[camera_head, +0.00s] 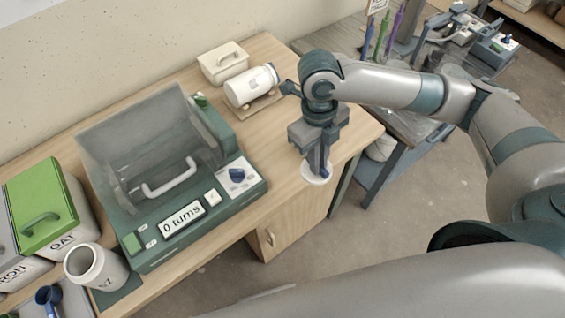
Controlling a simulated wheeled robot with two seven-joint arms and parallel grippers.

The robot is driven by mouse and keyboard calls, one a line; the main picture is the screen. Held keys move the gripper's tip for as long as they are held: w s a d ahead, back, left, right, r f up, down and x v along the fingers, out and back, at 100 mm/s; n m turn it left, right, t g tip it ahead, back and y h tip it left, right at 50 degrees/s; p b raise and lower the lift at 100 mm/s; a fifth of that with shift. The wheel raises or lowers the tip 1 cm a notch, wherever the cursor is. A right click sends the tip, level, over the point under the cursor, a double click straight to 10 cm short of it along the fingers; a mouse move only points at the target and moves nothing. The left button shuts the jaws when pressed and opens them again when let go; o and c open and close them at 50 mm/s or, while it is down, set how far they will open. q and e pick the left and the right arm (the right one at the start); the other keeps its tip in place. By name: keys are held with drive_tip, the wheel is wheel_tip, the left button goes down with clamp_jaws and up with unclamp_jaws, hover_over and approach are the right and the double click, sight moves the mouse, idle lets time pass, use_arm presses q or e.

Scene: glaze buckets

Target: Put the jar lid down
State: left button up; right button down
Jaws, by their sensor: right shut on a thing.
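The jar lid (315,178) is a small white disc. My right gripper (318,158) points down and is shut on it, near the front right edge of the wooden bench (357,128). I cannot tell whether the lid touches the bench top or hangs just above it. The fingers hide the middle of the lid. An open white jar (95,268) stands upright at the front left. My left gripper is not in view.
A green machine with a clear cover (150,130) and a "0 turns" display fills the bench middle. A green-lidded bucket (42,210) stands at left. Bench around the lid is clear.

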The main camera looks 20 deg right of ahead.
drive_tip(key=w+a+f+p, duration=0.1)
drive_tip(key=w+a+f, duration=0.3)
drive_tip(key=w, duration=0.1)
drive_tip(key=w+a+f+p, duration=0.1)
drive_tip(key=w+a+f, duration=0.1)
drive_tip(key=w, duration=0.1)
drive_tip(key=shift+a+p, duration=0.15)
drive_tip(key=shift+p, duration=0.15)
drive_tip(key=shift+f, duration=0.15)
wheel_tip(320, 180, down, 3)
drive_tip(key=shift+f+p, duration=0.15)
drive_tip(key=shift+p, duration=0.7)
drive_tip(key=shift+f, duration=0.25)
drive_tip(key=shift+f, duration=0.1)
drive_tip(key=c, duration=1.8)
unclamp_jaws()
